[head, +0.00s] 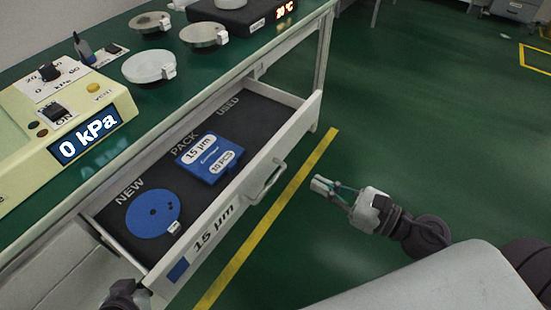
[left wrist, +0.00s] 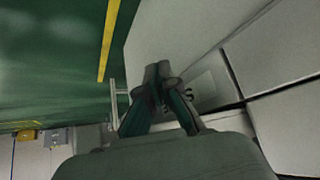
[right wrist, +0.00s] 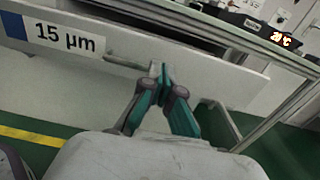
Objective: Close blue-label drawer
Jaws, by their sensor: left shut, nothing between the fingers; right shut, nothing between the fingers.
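The blue-label drawer (head: 220,215) is pulled open under the green bench, its front marked 15 µm with a blue patch. Its front also shows in the right wrist view (right wrist: 100,47). A metal handle (head: 266,182) sits on the front. Inside lie a blue disc (head: 152,212) at NEW and a blue pack (head: 210,157) at PACK; the USED section looks empty. My right gripper (head: 322,186) is shut and empty, out in front of the drawer, apart from the handle. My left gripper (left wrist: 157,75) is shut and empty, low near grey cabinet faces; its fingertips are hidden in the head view.
On the bench (head: 95,60) stand a cream pressure unit (head: 60,120) reading 0 kPa, several round metal plates and a dark device (head: 230,14) with a red display. A yellow floor line (head: 262,222) runs along the drawer.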

